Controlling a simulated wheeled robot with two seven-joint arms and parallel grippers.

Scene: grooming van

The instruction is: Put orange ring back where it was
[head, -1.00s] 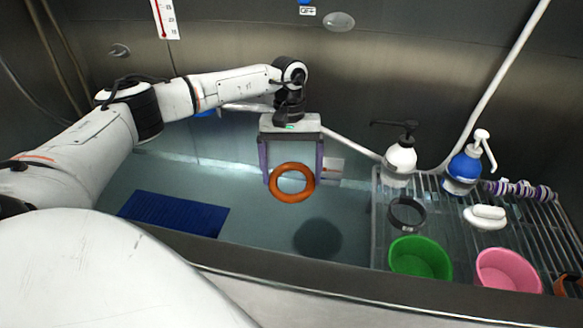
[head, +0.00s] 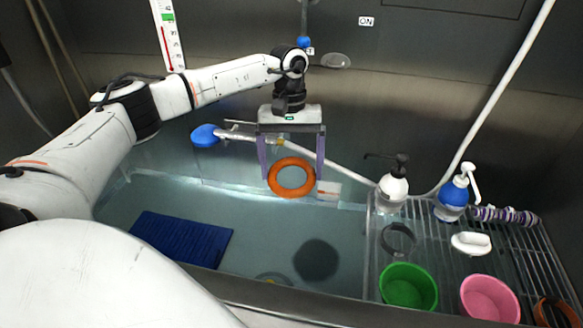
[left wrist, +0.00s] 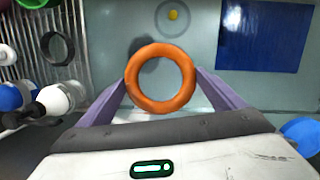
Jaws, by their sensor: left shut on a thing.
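The orange ring (head: 272,185) is held upright between the two purple fingers of my left gripper (head: 292,178), above the tub floor. The left wrist view also shows the ring (left wrist: 160,105) between the fingertips, its hole facing the camera. My left gripper is shut on it, with a finger at each side. A round dark shadow lies on the tub floor below and to the right of the ring. My right gripper is not in view.
A wire rack (head: 455,262) at the right holds a green bowl (head: 408,290), a pink bowl (head: 489,300), a dark ring (head: 398,240), two pump bottles and a white brush. A blue mat (head: 180,238) lies left in the tub (head: 265,235). A blue-headed sprayer (head: 205,136) is behind.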

